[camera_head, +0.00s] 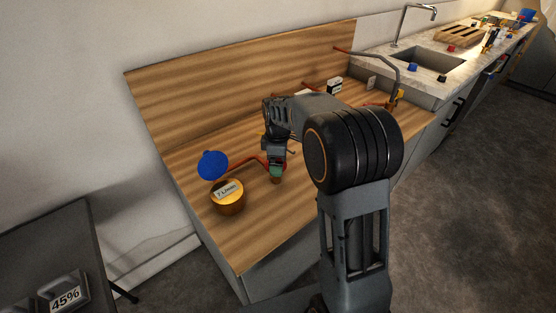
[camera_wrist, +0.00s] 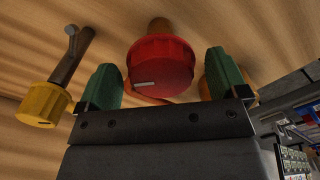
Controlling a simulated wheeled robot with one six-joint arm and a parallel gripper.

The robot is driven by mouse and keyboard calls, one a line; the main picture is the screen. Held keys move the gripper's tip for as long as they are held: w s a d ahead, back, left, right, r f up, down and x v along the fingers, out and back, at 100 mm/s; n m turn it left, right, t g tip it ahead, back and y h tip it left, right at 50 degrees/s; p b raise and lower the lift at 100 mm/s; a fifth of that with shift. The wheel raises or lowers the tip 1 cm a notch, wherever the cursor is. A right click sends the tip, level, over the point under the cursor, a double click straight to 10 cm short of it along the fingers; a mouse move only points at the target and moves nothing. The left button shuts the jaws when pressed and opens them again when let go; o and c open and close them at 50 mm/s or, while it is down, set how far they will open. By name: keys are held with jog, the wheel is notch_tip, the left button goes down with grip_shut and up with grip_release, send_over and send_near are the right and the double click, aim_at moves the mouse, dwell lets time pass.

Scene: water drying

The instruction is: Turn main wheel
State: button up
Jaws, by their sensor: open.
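A ribbed red wheel (camera_wrist: 165,62) with a pale mark on its face shows in the wrist view. My gripper (camera_wrist: 164,84) is open, its two green fingertips on either side of the red wheel. I cannot tell whether they touch it. In the head view my gripper (camera_head: 277,172) points down at the wooden counter and mostly hides what is under it. A blue round wheel (camera_head: 212,165) stands at the counter's left end. The frames do not show which wheel is the main one.
A yellow knob (camera_wrist: 43,107) on a brown pipe is left of my gripper. An orange gauge (camera_head: 228,205) reading about 7 L/min sits by the blue wheel. Red pipes run along the wooden counter (camera_head: 255,240). A sink (camera_head: 428,60) is at the back right. A 45% display (camera_head: 66,297) is lower left.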

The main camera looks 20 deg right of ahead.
jog(key=c, duration=0.9)
jog(key=shift+m, duration=0.3)
